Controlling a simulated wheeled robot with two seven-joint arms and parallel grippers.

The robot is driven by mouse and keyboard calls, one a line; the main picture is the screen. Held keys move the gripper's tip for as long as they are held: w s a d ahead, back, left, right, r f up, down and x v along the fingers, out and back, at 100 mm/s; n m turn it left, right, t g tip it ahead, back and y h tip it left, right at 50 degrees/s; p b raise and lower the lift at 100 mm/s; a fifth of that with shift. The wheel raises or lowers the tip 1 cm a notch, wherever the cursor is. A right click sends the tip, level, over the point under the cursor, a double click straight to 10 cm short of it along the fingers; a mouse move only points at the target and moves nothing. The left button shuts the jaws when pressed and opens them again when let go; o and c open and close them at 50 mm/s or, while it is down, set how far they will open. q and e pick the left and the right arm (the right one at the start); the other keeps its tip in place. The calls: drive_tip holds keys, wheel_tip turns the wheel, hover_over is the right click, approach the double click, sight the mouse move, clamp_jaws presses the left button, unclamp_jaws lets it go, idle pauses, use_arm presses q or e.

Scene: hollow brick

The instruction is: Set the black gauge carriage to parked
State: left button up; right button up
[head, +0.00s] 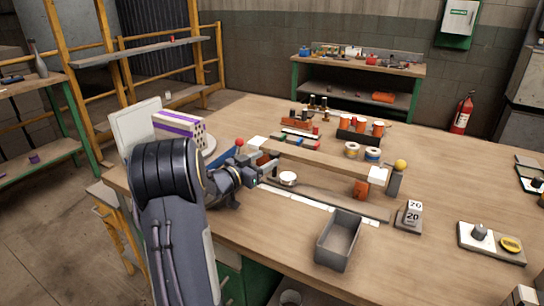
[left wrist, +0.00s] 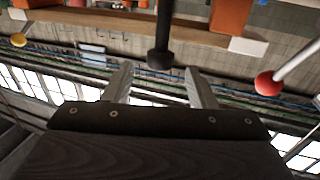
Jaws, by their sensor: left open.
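A long wooden rail (head: 325,158) with white end blocks lies across the bench, with orange blocks near its ends. In the left wrist view the rail (left wrist: 130,24) runs along the top. A black knob on a dark stem (left wrist: 160,56) shows there just ahead of my left fingers; I cannot tell for sure whether it belongs to the black gauge carriage. In the head view my arm hides that spot. My left gripper (head: 270,172) is open at the rail's left end, its fingers (left wrist: 160,84) apart with nothing visibly held. My right gripper is out of view.
A red ball lever (head: 239,143) stands left of my gripper and a yellow ball post (head: 400,166) at the rail's right end. The bench's right side has free room.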

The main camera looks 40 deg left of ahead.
use_arm(q)
drive_tip(key=shift+s, duration=0.45)
